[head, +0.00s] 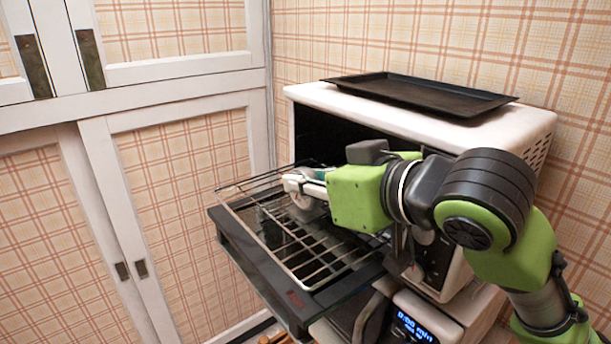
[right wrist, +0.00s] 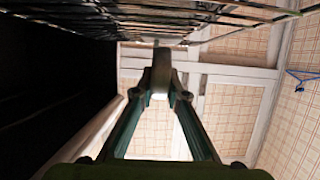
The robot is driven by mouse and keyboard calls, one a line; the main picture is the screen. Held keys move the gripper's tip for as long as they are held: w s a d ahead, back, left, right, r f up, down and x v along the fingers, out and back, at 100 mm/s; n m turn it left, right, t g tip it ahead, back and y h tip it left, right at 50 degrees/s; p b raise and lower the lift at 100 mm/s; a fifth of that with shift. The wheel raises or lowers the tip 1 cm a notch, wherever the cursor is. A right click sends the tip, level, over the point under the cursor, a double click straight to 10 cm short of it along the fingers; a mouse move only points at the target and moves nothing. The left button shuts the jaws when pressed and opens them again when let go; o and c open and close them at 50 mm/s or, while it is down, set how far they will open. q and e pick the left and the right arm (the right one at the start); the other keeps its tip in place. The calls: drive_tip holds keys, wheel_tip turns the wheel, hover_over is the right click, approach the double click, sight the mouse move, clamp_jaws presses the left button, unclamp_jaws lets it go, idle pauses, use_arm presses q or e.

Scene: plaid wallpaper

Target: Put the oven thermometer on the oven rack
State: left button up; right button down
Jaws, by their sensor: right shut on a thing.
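In the right wrist view the thermometer (right wrist: 161,70) appears edge-on as a dark upright shape between the fingertips (right wrist: 162,94). The oven rack (head: 318,266) is a metal wire grid, pulled out over the open oven door (head: 265,266). The thermometer is over the rack's back left part in the head view; whether it touches the wires is unclear. My left gripper is not in view.
The white toaster oven (head: 420,112) stands behind my right arm, its dark cavity open. A black baking tray (head: 415,93) lies on top of it. White cabinets with plaid panels (head: 185,165) stand at left. An appliance with a blue display (head: 413,328) is below.

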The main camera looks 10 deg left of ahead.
drive_tip(key=shift+d+f, duration=0.1)
drive_tip(key=shift+f, duration=0.3)
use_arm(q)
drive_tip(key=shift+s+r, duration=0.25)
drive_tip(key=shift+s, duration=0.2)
use_arm(e)
drive_tip(key=shift+s, duration=0.1)
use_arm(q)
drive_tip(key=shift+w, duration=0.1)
use_arm(e)
drive_tip(key=c, duration=2.3)
unclamp_jaws()
drive_tip(key=shift+f, duration=0.1)
drive_tip(key=shift+o, duration=1.4)
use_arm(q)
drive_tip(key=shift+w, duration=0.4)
